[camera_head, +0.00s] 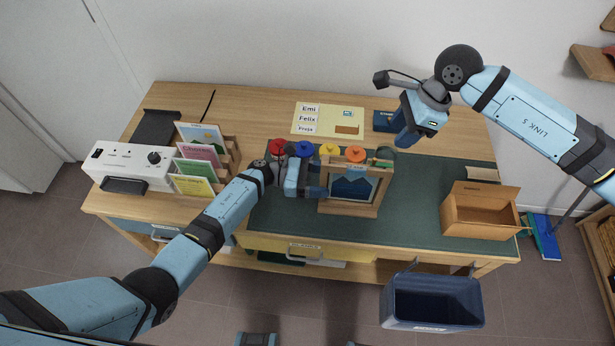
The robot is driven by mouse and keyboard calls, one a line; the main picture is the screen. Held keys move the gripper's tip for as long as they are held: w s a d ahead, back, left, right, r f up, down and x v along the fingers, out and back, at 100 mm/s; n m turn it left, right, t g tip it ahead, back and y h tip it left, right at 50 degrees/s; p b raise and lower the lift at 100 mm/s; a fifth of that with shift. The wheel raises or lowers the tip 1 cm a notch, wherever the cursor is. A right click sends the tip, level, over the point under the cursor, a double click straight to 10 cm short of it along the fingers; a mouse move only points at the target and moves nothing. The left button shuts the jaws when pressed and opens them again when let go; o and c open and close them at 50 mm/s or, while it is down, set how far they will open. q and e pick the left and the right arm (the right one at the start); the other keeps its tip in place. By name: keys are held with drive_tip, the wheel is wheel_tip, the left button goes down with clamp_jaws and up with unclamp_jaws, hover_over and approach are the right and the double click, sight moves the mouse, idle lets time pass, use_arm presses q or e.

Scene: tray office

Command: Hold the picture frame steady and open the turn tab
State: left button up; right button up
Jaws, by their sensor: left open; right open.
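The picture frame (352,188) stands upright on the green mat, a wooden frame with a dark blue mountain picture facing me. My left gripper (322,178) is open at the frame's left side; whether it touches the frame cannot be told. My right gripper (402,140) is open and empty, above the back right part of the desk, up and to the right of the frame. The turn tab cannot be made out clearly; a small green and tan piece shows at the frame's top right corner.
A card rack (221,152) and a white device (128,166) stand at left. An open cardboard box (481,212) sits at right on the mat (412,214). A blue bin (434,302) is in front of the desk.

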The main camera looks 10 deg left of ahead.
use_arm(q)
drive_tip(key=shift+d, duration=0.7)
clamp_jaws()
use_arm(e)
drive_tip(key=shift+a+f, duration=0.1)
drive_tip(key=shift+a, duration=0.15)
drive_tip(key=c, duration=0.6)
drive_tip(key=a+f+n+h, duration=0.1)
drive_tip(key=a, duration=0.2)
drive_tip(key=w+a+f+n+g+h, duration=0.1)
drive_tip(key=a+h, duration=0.1)
drive_tip(key=a, duration=0.1)
drive_tip(key=a+f+n+h, duration=0.1)
drive_tip(key=a+h, duration=0.1)
drive_tip(key=a, duration=0.2)
drive_tip(key=shift+w+f+n+g, duration=0.25)
drive_tip(key=shift+f+n+g, duration=0.15)
clamp_jaws()
drive_tip(key=w+a+r+n+t+h, duration=0.1)
drive_tip(key=w+a+r+n+h, duration=0.1)
drive_tip(key=h, duration=0.4)
drive_tip(key=w+a+r, duration=0.1)
drive_tip(key=a, duration=0.1)
drive_tip(key=shift+w+a, duration=0.15)
drive_tip(key=shift+a, duration=0.15)
